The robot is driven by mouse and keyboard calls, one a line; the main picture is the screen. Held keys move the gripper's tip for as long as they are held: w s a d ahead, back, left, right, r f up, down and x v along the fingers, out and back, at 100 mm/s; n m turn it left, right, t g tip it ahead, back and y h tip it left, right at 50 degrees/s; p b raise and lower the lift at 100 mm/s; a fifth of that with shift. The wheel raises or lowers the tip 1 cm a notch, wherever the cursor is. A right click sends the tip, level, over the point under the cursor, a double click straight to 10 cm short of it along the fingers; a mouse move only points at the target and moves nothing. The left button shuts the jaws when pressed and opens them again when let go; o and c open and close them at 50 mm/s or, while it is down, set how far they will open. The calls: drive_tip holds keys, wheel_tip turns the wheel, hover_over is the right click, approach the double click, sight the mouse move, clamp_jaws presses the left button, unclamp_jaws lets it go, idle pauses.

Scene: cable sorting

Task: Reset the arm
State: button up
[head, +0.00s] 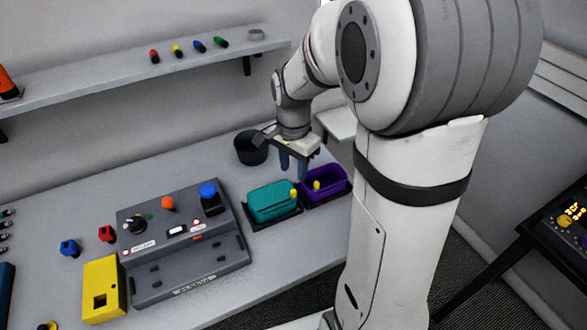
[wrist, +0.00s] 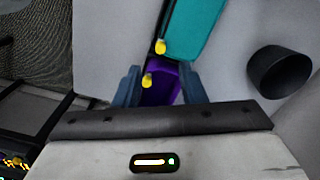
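My gripper (head: 294,164) hangs from my arm above the back right of the table, over the area of the purple bin (head: 338,187). In the wrist view the two blue fingers of my gripper (wrist: 157,87) stand wide apart, with nothing held between them. The purple bin also shows between the fingers in the wrist view (wrist: 172,74), below them. It has a yellow piece (head: 317,185) at its edge. The teal bin (head: 268,202) stands to its left, with another yellow piece (head: 293,194) at its edge.
A dark cup (head: 251,148) stands behind the bins. A grey device (head: 184,243) with knobs and a yellow box (head: 103,290) occupy the table's front left. Red and blue connectors (head: 69,248) lie nearby. A wall shelf (head: 130,75) holds several coloured plugs.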

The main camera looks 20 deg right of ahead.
idle(0.3)
drive_tip(key=s+a+r+n+t, duration=0.1)
drive_tip(key=s+r+n, duration=0.2)
drive_tip(key=s+n, duration=0.2)
drive_tip(key=s+r+n+t, duration=0.2)
drive_tip(key=s+r+n, duration=0.2)
drive_tip(key=s, duration=0.6)
drive_tip(key=n, duration=0.2)
drive_tip(key=shift+a+n, duration=0.3)
drive_tip(key=shift+a, duration=0.1)
